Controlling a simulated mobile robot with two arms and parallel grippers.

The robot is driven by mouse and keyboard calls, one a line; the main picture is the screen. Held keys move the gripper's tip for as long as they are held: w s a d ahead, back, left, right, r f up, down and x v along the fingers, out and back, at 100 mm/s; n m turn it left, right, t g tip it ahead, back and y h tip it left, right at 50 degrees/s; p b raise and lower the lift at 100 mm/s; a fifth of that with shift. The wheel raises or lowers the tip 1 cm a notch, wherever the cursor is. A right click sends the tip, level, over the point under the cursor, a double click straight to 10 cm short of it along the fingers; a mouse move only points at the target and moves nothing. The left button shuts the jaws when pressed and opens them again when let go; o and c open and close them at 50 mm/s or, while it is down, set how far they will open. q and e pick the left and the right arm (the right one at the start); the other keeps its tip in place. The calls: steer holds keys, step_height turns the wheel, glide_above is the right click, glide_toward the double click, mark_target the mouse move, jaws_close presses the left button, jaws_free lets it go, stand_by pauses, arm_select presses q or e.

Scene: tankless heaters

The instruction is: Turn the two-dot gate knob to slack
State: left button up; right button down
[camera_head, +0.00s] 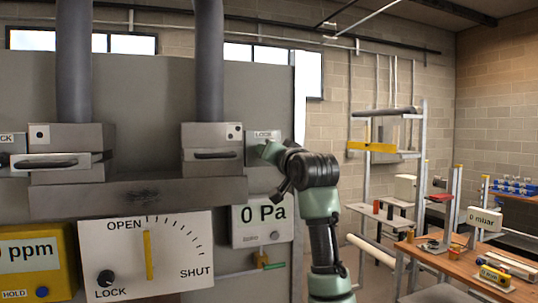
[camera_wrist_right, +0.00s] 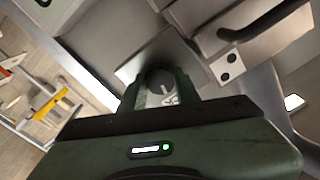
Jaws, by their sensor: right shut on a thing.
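The two-dot gate (camera_head: 212,140) is a grey box with a dark handle, marked by two black dots. It also shows in the wrist view, dots included (camera_wrist_right: 229,66). On its right is a light plate (camera_head: 262,134) with a label that seems to read LOCK. My right gripper (camera_head: 270,150) is at this plate and hides the knob in the head view. In the wrist view, the dark round knob (camera_wrist_right: 160,79) with a pale mark sits between the fingers of my right gripper (camera_wrist_right: 160,88), which is shut on it. My left gripper is not in view.
A one-dot gate (camera_head: 72,138) stands to the left. Below are an OPEN–SHUT dial (camera_head: 178,255) with a LOCK knob, a 0 Pa meter (camera_head: 264,216) and a yellow ppm meter (camera_head: 28,255). A workbench (camera_head: 470,262) with tools stands at the right.

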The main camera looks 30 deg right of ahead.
steer(key=shift+w+f, duration=0.1)
steer(key=shift+f, duration=0.2)
steer(key=c, duration=1.1)
jaws_free()
steer(key=shift+c, duration=0.2)
steer(key=shift+o, duration=0.5)
steer(key=shift+r, duration=0.2)
steer(key=b+v, duration=0.4)
steer(key=v, duration=0.4)
steer(key=shift+a+f, duration=0.1)
